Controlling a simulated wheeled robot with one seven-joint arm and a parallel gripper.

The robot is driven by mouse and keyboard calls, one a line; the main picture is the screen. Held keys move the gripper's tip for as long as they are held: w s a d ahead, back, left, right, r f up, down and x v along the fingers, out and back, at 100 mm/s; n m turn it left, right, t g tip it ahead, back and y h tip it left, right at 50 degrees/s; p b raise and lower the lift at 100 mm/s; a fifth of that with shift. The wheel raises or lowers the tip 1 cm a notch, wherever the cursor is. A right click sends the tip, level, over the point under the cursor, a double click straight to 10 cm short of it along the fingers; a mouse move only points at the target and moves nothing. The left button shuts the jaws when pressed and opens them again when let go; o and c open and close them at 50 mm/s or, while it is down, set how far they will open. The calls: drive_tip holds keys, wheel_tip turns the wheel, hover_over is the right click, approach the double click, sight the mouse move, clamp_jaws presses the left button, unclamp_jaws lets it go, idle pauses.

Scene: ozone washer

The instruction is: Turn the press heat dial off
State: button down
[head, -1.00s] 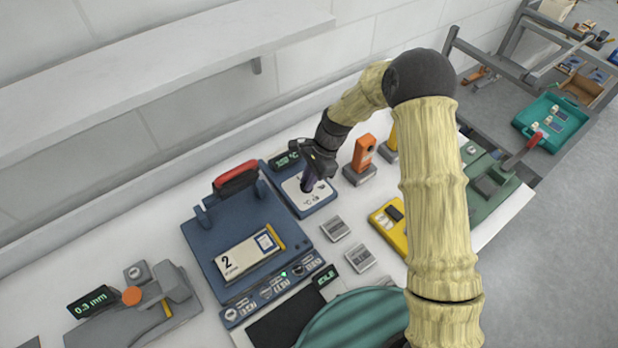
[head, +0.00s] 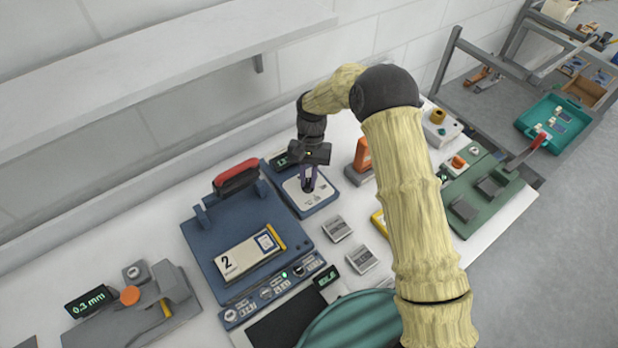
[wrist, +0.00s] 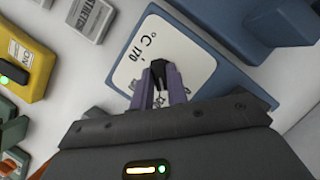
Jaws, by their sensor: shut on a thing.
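The press heat dial (wrist: 158,70) is a small dark knob on a white face plate (wrist: 188,60) printed with "°C" and "170" in the wrist view. The plate sits on a blue control box (head: 322,205) beside the blue press (head: 215,235) in the head view. My gripper (head: 308,180) points down over this plate. Its purple fingers (wrist: 161,82) are shut on the dial, one on each side. The dial's pointer and its lower part are hidden by the fingers.
A red-handled lever (head: 236,177) stands left of the control box. An orange device (head: 362,155) stands close on its right. Two small grey blocks (head: 337,228) lie in front. A white shelf (head: 130,75) runs along the wall behind.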

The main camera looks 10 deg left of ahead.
drive_tip(key=n, duration=0.2)
drive_tip(key=n+h, duration=0.1)
drive_tip(key=n, duration=0.1)
drive_tip(key=shift+a+n+t+h+b, duration=0.15)
drive_tip(key=shift+n+t+h+b, duration=0.15)
drive_tip(key=shift+t, duration=0.1)
drive_tip(key=shift+n+t+h, duration=0.4)
drive_tip(key=shift+n+h, duration=0.3)
drive_tip(key=shift+n, duration=1.3)
drive_tip(key=shift+s, duration=0.1)
drive_tip(key=c, duration=1.4)
unclamp_jaws()
drive_tip(key=b+v, duration=0.2)
drive_tip(key=v, duration=1)
drive_tip(key=shift+b, duration=0.3)
